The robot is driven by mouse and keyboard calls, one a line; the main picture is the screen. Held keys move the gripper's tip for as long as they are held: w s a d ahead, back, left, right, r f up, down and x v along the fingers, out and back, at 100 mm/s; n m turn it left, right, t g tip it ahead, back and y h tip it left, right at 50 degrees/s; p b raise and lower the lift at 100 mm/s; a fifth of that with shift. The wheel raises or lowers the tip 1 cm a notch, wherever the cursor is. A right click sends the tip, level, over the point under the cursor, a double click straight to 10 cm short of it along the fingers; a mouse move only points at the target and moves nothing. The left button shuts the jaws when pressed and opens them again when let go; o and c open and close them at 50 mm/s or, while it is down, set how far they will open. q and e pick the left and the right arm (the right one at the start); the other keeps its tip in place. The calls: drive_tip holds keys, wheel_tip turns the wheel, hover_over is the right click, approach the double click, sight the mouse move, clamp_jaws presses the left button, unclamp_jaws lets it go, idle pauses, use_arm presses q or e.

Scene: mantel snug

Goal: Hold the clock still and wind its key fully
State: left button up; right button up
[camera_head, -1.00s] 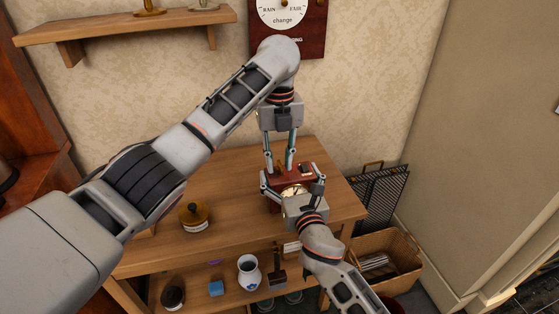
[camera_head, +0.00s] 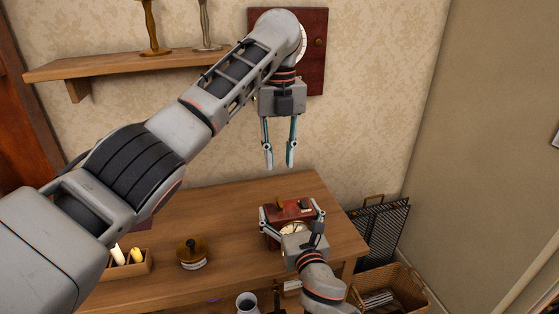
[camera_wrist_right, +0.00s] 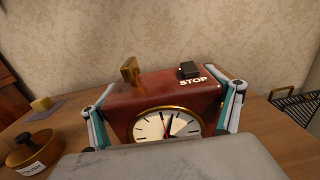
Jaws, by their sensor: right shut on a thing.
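The clock (camera_head: 291,208) is a red-brown box with a round white dial (camera_wrist_right: 167,125), standing upright on the wooden table. A brass key (camera_wrist_right: 131,70) stands up from its top at the left. A black button marked STOP (camera_wrist_right: 190,69) sits on the top at the right. My right gripper (camera_head: 292,213) is shut on the clock, one finger against each side, from the front. My left gripper (camera_head: 280,165) is open and empty in the air above the clock, fingers pointing down, clear of the key.
On the table (camera_head: 225,225), a brass-lidded pot (camera_head: 192,254) and a wooden tray with candles (camera_head: 127,264) stand to the left. A wicker basket (camera_head: 395,290) and a dark fire screen (camera_head: 382,230) are on the right. A wall shelf (camera_head: 130,63) holds candlesticks.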

drive_tip(key=shift+f, duration=0.1)
drive_tip(key=o, duration=1.3)
